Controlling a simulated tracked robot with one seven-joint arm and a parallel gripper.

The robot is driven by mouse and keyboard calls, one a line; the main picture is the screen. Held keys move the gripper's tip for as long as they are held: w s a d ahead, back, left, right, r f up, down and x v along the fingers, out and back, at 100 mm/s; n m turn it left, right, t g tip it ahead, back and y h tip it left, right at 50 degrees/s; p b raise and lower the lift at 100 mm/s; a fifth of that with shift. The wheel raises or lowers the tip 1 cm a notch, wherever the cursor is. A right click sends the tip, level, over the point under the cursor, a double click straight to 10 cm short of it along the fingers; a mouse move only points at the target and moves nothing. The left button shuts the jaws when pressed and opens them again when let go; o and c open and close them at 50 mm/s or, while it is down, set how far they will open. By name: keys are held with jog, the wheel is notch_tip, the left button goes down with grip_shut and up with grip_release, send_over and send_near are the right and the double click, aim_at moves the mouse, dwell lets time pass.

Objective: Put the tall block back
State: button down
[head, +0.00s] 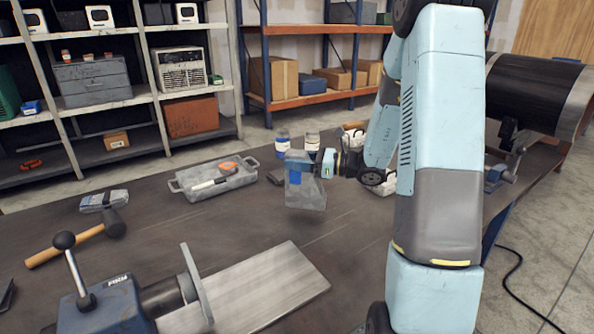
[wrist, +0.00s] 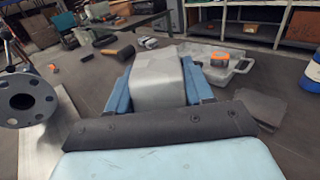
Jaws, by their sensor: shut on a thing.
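A tall grey block (head: 310,194) is held by my gripper (head: 299,172) over the middle of the dark workbench. In the wrist view the block (wrist: 157,82) sits between the two blue fingers of my gripper (wrist: 158,76), which press on its sides. Its far end points away from the wrist camera. In the head view the fingers hide part of the block's upper half. I cannot tell whether its underside touches the bench.
A grey tray (head: 214,180) with a tape measure is left of the block. A hammer (head: 80,238), a vise (head: 95,305) and a metal plate (head: 262,285) lie toward the front left. Bottles (head: 283,143) stand behind. A dark drum (head: 535,92) is at right.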

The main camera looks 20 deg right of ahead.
jog(key=shift+f, duration=1.65)
jog(key=shift+c, duration=2.2)
grip_release()
